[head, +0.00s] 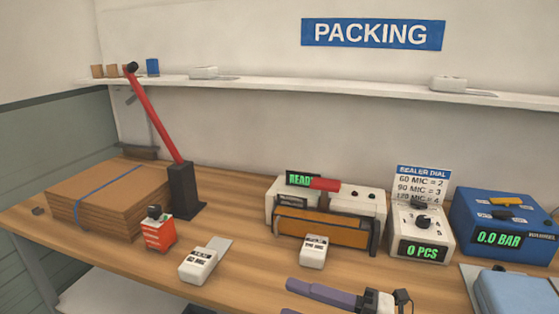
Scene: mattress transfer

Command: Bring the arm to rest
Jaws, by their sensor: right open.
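My right gripper (288,298) shows at the bottom edge, right of centre. It points left, its purple fingers are apart, and no object shows between them. Its lower finger is mostly cut off by the frame. It is in front of the sealer (325,212), near the small white device (313,251) at the sealer's front. I cannot tell its height above the workbench (240,260). My left gripper is not in view.
A red lever (155,113) leans left from a black post beside stacked brown cardboard (100,200). A red block (158,232) and another white device (198,265) stand in front. The dial box (420,232), blue pressure unit (503,220) and pale blue item (515,293) are right.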

